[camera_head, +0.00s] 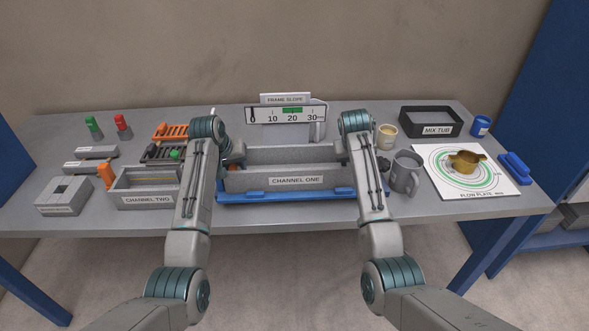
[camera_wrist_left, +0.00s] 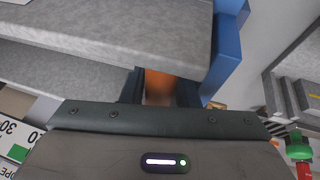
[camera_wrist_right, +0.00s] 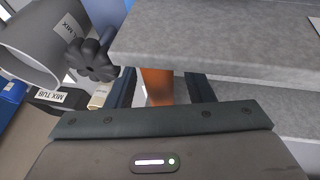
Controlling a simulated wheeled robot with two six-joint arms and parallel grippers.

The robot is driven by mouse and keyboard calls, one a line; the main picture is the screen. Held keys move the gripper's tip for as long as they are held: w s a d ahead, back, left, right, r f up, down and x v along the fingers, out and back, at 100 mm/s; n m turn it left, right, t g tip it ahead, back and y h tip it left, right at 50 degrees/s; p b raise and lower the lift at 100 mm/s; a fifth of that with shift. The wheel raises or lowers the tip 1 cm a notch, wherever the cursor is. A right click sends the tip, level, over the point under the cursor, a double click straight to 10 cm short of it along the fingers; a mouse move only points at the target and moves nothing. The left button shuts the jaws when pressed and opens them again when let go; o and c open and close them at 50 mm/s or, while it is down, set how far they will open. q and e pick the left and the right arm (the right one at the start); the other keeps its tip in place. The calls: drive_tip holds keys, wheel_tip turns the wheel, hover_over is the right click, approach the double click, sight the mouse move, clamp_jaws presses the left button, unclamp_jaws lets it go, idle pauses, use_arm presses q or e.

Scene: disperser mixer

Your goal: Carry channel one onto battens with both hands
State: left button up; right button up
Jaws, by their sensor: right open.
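Channel one (camera_head: 320,181), a grey open trough with a front label, sits level in or on a blue base (camera_head: 285,195) at the middle of the table. My left gripper (camera_head: 236,152) is at its left end. In the left wrist view the jaws (camera_wrist_left: 160,88) close on an orange end grip (camera_wrist_left: 159,82). My right gripper is at the right end, mostly hidden by its arm in the head view. In the right wrist view its open jaws (camera_wrist_right: 160,90) stand either side of an orange grip (camera_wrist_right: 157,84), with gaps. I cannot pick out the battens with certainty.
Channel two (camera_head: 150,199) stands left, near orange and dark racks (camera_head: 172,131). A frame slope gauge (camera_head: 286,114) stands behind. A grey jug (camera_head: 405,172), cream cup (camera_head: 387,136), mix tub (camera_head: 430,121) and flow plate (camera_head: 495,190) are right.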

use_arm(q)
drive_tip(key=shift+c, duration=0.5)
use_arm(e)
drive_tip(key=shift+c, duration=0.5)
use_arm(q)
drive_tip(key=c, duration=0.3)
use_arm(e)
drive_tip(key=c, duration=0.3)
use_arm(q)
clamp_jaws()
use_arm(e)
clamp_jaws()
drive_tip(key=shift+d, duration=0.1)
use_arm(q)
drive_tip(key=shift+a, duration=0.15)
use_arm(e)
drive_tip(key=shift+d, duration=0.1)
